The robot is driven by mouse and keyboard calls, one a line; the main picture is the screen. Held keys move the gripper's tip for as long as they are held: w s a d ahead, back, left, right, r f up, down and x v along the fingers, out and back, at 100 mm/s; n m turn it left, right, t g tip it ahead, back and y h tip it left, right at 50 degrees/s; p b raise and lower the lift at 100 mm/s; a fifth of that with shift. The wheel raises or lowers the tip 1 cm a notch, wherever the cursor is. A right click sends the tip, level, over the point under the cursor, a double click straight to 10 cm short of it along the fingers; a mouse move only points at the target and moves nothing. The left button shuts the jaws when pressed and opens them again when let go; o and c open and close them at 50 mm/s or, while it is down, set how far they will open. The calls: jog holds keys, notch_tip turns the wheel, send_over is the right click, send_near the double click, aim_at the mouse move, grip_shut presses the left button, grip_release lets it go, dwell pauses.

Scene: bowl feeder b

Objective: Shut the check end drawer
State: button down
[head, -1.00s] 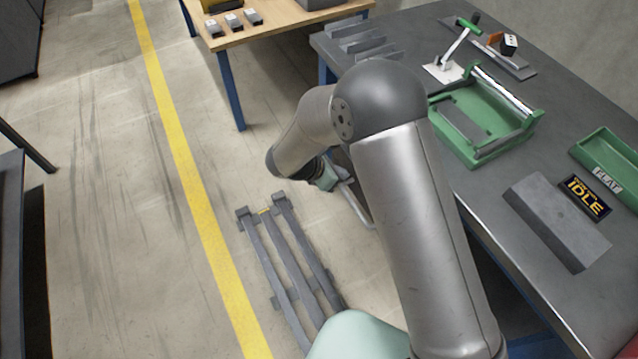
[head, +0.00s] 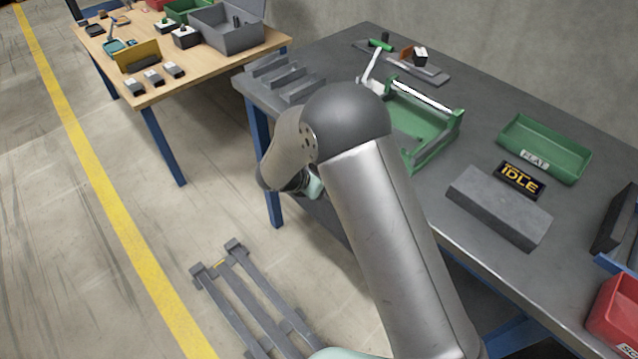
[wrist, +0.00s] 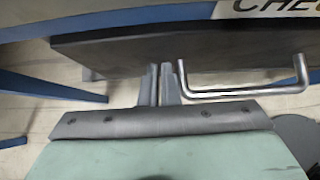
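In the wrist view a dark drawer front (wrist: 120,58) spans the picture, with a metal bar handle (wrist: 300,72) at its right. A label (wrist: 275,6) above it is cut off and reads "CHE". My gripper (wrist: 160,72) has its fingers close together, with nothing seen between them. They are in front of the drawer front, left of the handle and apart from it. I cannot tell how far the drawer stands out. In the head view my arm hides the fingers and the drawer.
The grey bench (head: 470,235) carries a green fixture (head: 425,125), a green tray (head: 545,150), a grey block (head: 498,207) and an IDLE sign (head: 520,180). A wooden table (head: 200,80) stands at the back left. A grey rack (head: 250,300) is on the floor at the lower left.

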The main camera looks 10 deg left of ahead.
jog(key=shift+w+d+r, duration=0.15)
jog(key=shift+w+d, duration=0.15)
jog(key=shift+d, duration=0.1)
jog(key=s+a+r, duration=0.6)
jog(key=s+a, duration=0.1)
jog(key=s, duration=0.2)
jog(key=shift+s+r, duration=0.4)
jog(key=s+d+r+m+g+p, duration=0.1)
jog(key=s+d+r+m+g, duration=0.15)
jog(key=d+r+m, duration=0.7)
jog(key=s+d+r+m+g+p, duration=0.2)
jog(key=d+r+m+g, duration=0.15)
jog(key=d, duration=1.05)
jog(key=s+d+r+m+y+p, duration=0.1)
jog(key=s+d+m+y, duration=0.1)
jog(key=s+d+m, duration=0.3)
jog(key=s+d+r+m+g+y+p, duration=0.1)
jog(key=s+d+r+m+y, duration=0.1)
jog(key=s+m, duration=0.7)
jog(key=d+m+y, duration=0.1)
jog(key=d, duration=0.1)
jog(key=shift+s+d+r+m, duration=0.2)
jog(key=shift+d+r+m, duration=0.1)
jog(key=shift+d+m, duration=0.1)
